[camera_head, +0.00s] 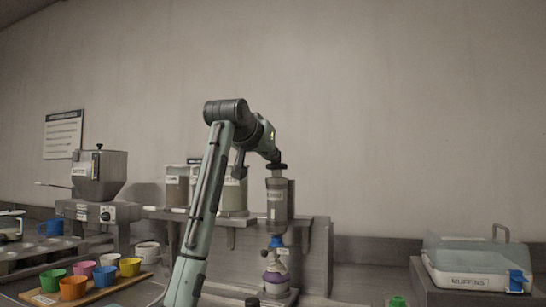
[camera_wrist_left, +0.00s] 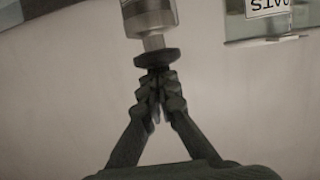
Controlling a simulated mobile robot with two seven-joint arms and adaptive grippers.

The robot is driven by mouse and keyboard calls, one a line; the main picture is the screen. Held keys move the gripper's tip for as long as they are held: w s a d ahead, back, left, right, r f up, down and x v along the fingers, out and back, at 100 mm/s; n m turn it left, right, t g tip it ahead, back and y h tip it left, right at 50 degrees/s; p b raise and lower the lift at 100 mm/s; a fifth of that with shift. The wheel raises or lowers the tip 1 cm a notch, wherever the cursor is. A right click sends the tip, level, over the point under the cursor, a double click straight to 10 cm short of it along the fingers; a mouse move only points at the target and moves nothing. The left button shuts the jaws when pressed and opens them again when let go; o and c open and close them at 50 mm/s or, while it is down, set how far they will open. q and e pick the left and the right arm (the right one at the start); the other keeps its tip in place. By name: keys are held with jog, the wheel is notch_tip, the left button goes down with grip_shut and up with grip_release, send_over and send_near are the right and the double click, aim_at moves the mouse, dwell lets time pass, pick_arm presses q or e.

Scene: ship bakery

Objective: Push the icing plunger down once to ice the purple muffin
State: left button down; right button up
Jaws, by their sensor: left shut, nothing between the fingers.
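The icing dispenser (camera_head: 277,200) is a grey labelled cylinder mounted on the counter stand. Its dark round plunger knob (camera_head: 278,167) is on top and also shows in the left wrist view (camera_wrist_left: 156,58). A blue nozzle part (camera_head: 277,241) is under the cylinder. The purple muffin (camera_head: 275,278) sits below it, near the base of the stand. My left gripper (camera_wrist_left: 156,95) is shut and empty, its fingertips at the top of the knob; the wrist view suggests contact, but I cannot be certain. My right gripper is not in view.
Several labelled canisters (camera_head: 234,192) stand behind my left arm. A board of coloured cups (camera_head: 73,288) lies at the lower left, near a hopper machine (camera_head: 99,176). A clear-lidded muffin box (camera_head: 475,262) stands at the right.

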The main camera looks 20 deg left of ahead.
pick_arm(q)
notch_tip(320, 180, up, 2)
jog(key=b+v, duration=0.2)
jog(key=v, duration=0.8)
jog(key=shift+r, duration=0.3)
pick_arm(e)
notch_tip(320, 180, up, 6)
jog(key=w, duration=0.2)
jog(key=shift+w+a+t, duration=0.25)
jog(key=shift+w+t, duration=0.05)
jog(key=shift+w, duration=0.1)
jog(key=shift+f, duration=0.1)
